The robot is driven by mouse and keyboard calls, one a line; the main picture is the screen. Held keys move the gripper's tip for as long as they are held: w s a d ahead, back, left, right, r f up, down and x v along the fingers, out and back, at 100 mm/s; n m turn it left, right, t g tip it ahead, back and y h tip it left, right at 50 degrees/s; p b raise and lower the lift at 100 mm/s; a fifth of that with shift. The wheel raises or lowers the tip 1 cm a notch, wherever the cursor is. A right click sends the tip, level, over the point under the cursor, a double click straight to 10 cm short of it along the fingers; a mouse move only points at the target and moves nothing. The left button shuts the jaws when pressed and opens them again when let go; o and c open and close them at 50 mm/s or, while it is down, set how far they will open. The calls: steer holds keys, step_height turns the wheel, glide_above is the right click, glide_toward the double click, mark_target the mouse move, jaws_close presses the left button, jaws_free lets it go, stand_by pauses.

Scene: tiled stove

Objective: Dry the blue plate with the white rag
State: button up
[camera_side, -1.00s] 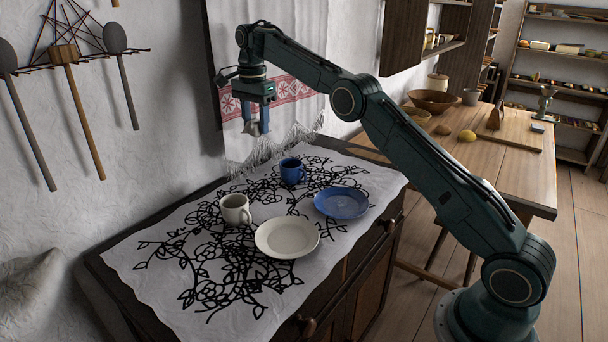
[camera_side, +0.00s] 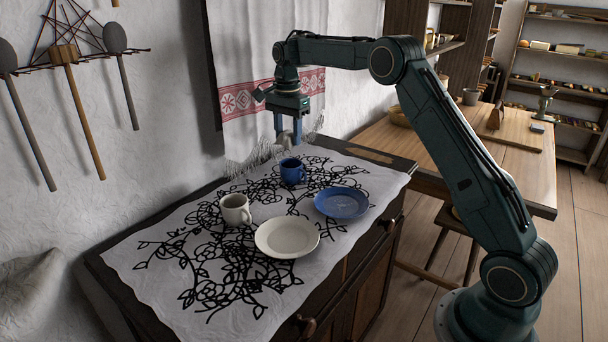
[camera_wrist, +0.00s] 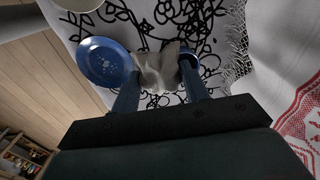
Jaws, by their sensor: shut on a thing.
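The blue plate (camera_side: 341,203) lies on the patterned cloth, to the right of the white plate. It also shows at the upper left of the wrist view (camera_wrist: 104,62). My gripper (camera_side: 288,133) is above the table, behind the blue plate and over the blue mug in the side view. It is shut on the crumpled white rag (camera_wrist: 157,70), which hangs between its fingers and is apart from the plate. In the side view only a small greyish part of the rag shows.
The blue mug (camera_side: 293,172) stands below my gripper. A white mug (camera_side: 235,209) and a white plate (camera_side: 287,238) stand to the left of the blue plate. A fringed red-and-white towel (camera_side: 245,99) hangs on the wall behind. The front left of the patterned cloth (camera_side: 150,275) is free.

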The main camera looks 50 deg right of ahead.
steer(key=s+d+f, duration=0.1)
steer(key=s+f, duration=0.2)
steer(key=s, duration=0.5)
steer(key=s+d+f, duration=0.2)
steer(key=s+f, duration=0.2)
steer(key=s, duration=0.5)
steer(key=shift+s+f, duration=0.2)
steer(key=shift+f, duration=0.15)
